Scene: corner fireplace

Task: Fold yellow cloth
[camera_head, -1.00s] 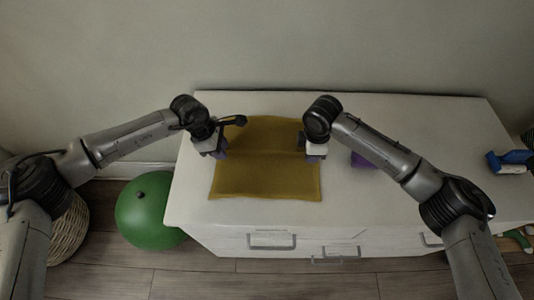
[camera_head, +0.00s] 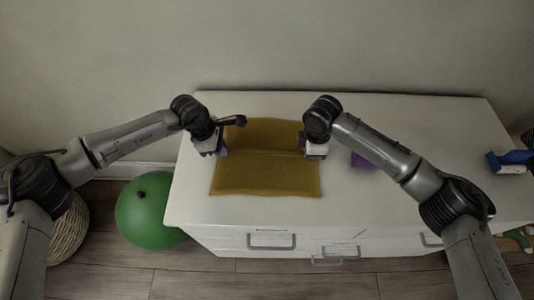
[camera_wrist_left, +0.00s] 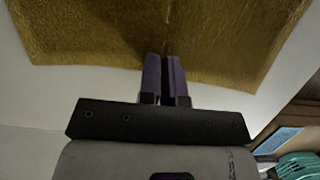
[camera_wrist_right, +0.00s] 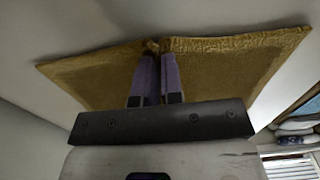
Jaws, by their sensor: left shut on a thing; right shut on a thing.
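The yellow cloth (camera_head: 265,178) lies on top of a white dresser, with a raised crease running across it between the two grippers. My left gripper (camera_head: 221,150) is at the cloth's left edge; in the left wrist view its purple fingers (camera_wrist_left: 165,62) are closed together at the edge of the cloth (camera_wrist_left: 90,40). My right gripper (camera_head: 312,156) is at the cloth's right edge. In the right wrist view its fingers (camera_wrist_right: 155,58) are closed on the cloth (camera_wrist_right: 215,70), which is pinched up between the tips.
The white dresser (camera_head: 420,125) has free room right of the cloth. A purple object (camera_head: 361,160) lies beside my right arm, and a blue item (camera_head: 512,158) sits at the far right. A green ball (camera_head: 148,210) and a wicker basket (camera_head: 70,232) stand on the floor at left.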

